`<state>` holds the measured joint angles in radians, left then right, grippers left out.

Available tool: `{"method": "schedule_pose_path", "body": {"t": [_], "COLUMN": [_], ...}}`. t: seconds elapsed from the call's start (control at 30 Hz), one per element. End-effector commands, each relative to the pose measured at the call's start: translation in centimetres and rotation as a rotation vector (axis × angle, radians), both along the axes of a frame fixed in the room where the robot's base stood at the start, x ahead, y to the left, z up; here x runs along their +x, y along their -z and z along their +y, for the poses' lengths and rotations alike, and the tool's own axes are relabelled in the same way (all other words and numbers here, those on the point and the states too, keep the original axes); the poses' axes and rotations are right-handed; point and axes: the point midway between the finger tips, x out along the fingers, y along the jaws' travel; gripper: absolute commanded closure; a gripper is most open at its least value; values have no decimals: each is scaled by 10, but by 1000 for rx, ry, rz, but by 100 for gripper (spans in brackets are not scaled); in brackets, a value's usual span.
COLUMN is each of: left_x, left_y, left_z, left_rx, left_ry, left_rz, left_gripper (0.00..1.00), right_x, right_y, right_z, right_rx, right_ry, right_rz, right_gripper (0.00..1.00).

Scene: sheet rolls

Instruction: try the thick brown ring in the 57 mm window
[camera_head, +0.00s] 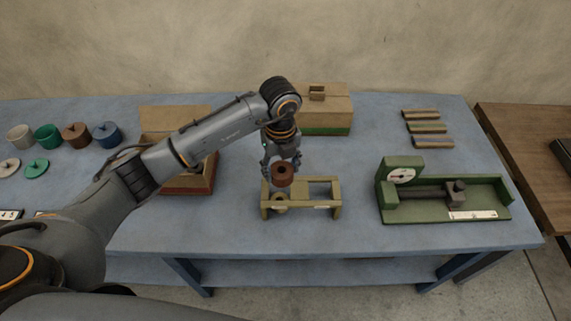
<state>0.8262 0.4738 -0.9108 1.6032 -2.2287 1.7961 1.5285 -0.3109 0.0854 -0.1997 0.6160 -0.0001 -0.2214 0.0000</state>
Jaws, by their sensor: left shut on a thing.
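The thick brown ring (282,177) is in my left gripper (281,165), which is shut on it. The ring is just above the left part of a small olive window gauge (335,210) in the middle of the table. The gauge has a left and a right opening in its top. The right opening is empty. A khaki ring-like piece (281,197) shows at the left opening, below the held ring. The labels on the gauge's front are too small to read, so I cannot tell which window is 57 mm. My right gripper is out of view.
A green dial-gauge bench (440,212) stands at right on the blue table (360,130). Short strips (430,128) lie behind it. A wooden box (325,108) stands at the back. An open box (190,187) is partly behind my left arm. Several coloured cups (48,136) stand at far left.

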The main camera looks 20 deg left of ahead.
Motion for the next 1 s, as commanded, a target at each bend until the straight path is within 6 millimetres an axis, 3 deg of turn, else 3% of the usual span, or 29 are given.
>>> {"method": "schedule_pose_path", "body": {"t": [0.13, 0.4, 0.73, 1.0], "left_x": [2, 1, 2, 2], "left_y": [2, 19, 45, 49], "left_z": [2, 2, 2, 2], "left_rx": [1, 2, 2, 1], "left_ry": [-4, -4, -3, -3], "left_rz": [0, 1, 1, 0], "left_gripper": [76, 76, 76, 76], "right_x": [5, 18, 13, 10], "right_y": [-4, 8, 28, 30], "right_z": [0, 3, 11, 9], "right_rx": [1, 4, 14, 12], "right_ry": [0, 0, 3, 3], "right_rz": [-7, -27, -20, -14], "right_gripper": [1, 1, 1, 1]}}
